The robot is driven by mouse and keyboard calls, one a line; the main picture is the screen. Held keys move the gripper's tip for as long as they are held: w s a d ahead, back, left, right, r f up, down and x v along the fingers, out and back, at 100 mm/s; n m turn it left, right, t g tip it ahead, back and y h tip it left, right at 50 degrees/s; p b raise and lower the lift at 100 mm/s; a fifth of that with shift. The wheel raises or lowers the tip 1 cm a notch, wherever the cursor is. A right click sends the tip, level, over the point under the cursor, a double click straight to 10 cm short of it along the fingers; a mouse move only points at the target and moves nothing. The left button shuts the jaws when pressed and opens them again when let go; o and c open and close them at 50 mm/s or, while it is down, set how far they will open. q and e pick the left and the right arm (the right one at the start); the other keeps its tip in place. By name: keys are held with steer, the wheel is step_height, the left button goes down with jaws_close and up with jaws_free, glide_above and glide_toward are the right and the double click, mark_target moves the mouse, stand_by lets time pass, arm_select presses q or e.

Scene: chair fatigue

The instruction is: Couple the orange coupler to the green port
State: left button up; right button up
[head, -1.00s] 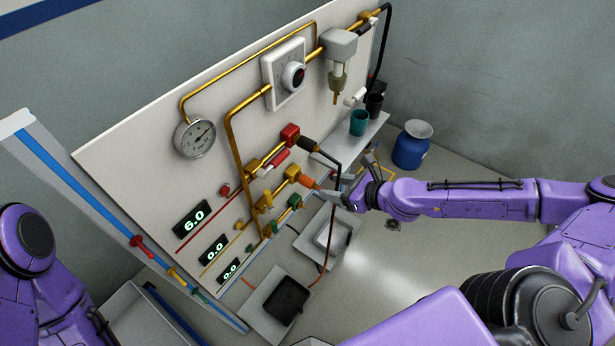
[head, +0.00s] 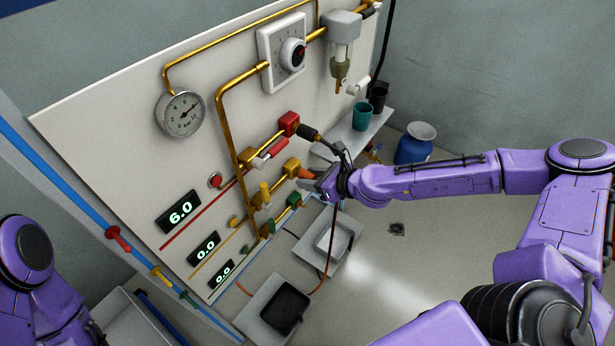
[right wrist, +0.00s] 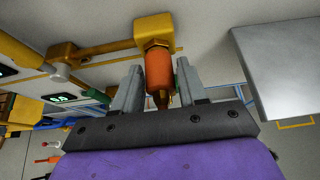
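The orange coupler (head: 306,174) sits at the yellow port block (head: 291,167) on the panel. In the right wrist view the coupler (right wrist: 159,70) hangs from the yellow block (right wrist: 153,32). The green port (head: 294,200) is below the yellow one, with nothing visibly plugged in. My right gripper (head: 318,180) is at the coupler. In the right wrist view its two grey fingers (right wrist: 160,85) stand either side of the coupler, with a narrow gap showing, so it looks open. My left gripper is out of view; only my left arm shows.
A red port block (head: 289,122) with a black coupler (head: 308,133) is just above. A shelf (head: 355,135) with two cups and a blue container (head: 414,145) are behind my right arm. Trays (head: 330,245) lie below the panel. Floor at right is clear.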

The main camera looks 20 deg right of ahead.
jaws_close()
steer(key=shift+s+d+p, duration=0.15)
steer(key=shift+s+d, duration=0.25)
steer(key=shift+s, duration=0.3)
steer(key=shift+s+d+p, duration=0.15)
steer(key=shift+s+d, duration=0.25)
steer(key=shift+s, duration=0.3)
steer(key=s+d, duration=0.1)
steer(key=s+d+p, duration=0.1)
steer(key=s, duration=0.1)
steer(key=shift+s, duration=0.2)
steer(key=shift+w, duration=0.1)
